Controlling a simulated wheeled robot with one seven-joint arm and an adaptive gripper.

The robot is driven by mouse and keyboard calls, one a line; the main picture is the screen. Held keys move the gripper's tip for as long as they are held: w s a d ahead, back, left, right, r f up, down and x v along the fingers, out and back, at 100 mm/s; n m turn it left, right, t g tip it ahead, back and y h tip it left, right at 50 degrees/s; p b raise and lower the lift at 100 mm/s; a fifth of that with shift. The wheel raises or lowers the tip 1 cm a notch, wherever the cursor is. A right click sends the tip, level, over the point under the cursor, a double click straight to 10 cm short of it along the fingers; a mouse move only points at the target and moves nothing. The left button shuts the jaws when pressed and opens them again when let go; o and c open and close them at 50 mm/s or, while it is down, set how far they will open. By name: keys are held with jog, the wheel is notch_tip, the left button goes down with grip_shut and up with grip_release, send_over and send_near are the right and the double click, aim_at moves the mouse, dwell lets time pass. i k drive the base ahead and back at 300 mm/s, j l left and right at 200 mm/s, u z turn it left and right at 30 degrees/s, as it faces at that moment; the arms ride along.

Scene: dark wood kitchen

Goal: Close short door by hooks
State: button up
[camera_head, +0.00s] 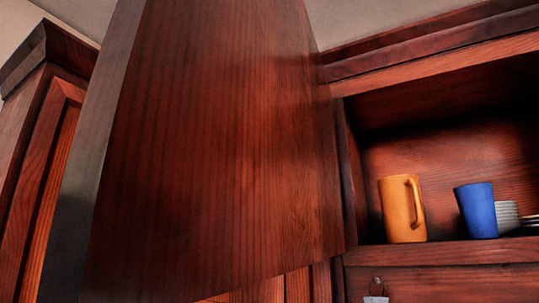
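A dark red-brown wooden door (215,150) stands open. It swings out toward the camera from the left side of an open cabinet compartment and fills the middle left of the view. Its flat face and grey-lit free edge show; no handle is visible on it. A small round hook-like fitting (376,286) is on the wood below the compartment, with a pale piece under it cut off by the bottom edge. I cannot tell exactly what it is. My gripper is not in view.
The open compartment (440,110) holds an orange mug (402,209), a blue cup (477,210) and stacked white dishes (507,218). Another wooden cabinet (40,160) stands at far left, behind the door. The compartment's front opening looks clear.

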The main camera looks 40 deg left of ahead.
aim_at(202, 163)
jog(key=k+j+u, duration=0.25)
jog(key=j+u, duration=0.25)
jog(key=j, duration=0.2)
jog(key=k+j+u, duration=0.1)
jog(key=j+u, duration=0.2)
